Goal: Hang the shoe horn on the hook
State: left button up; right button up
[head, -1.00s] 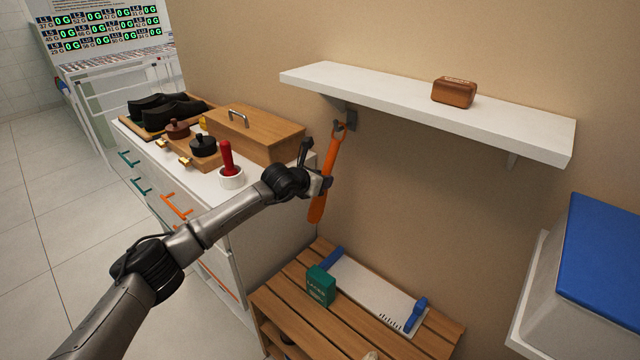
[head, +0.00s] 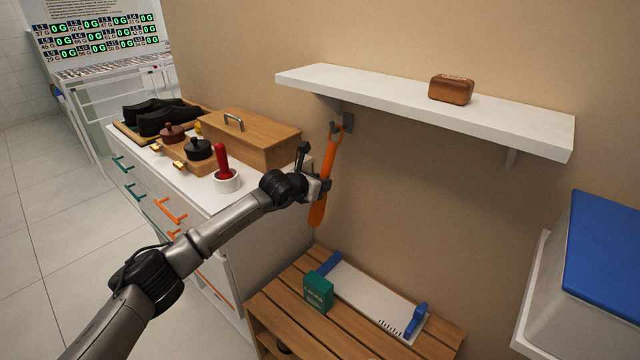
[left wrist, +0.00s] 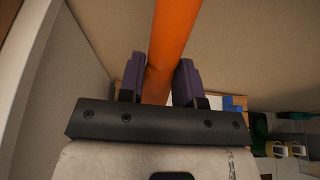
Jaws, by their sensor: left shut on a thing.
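The orange shoe horn (head: 326,180) hangs upright in my left gripper (head: 324,187), in front of the tan wall. My left gripper is shut on its middle; the left wrist view shows the orange shaft (left wrist: 172,45) between the two purple finger pads (left wrist: 160,80). A dark hook (head: 348,121) is on the wall under the left part of the white shelf. The top of the shoe horn, with a dark loop, is just left of the hook in the head view. I cannot tell whether they touch. My right gripper is not in view.
The white shelf (head: 420,110) carries a brown block (head: 451,89). Left is a white cabinet with a wooden box (head: 250,138), black shoes and a red-handled item. Below is a slatted bench (head: 300,310) with a green box (head: 318,291) and a white board (head: 375,295).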

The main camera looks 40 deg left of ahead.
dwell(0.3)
pick_arm(q)
jog(key=o, duration=1)
jog(key=o, duration=0.6)
jog(key=shift+o, duration=0.2)
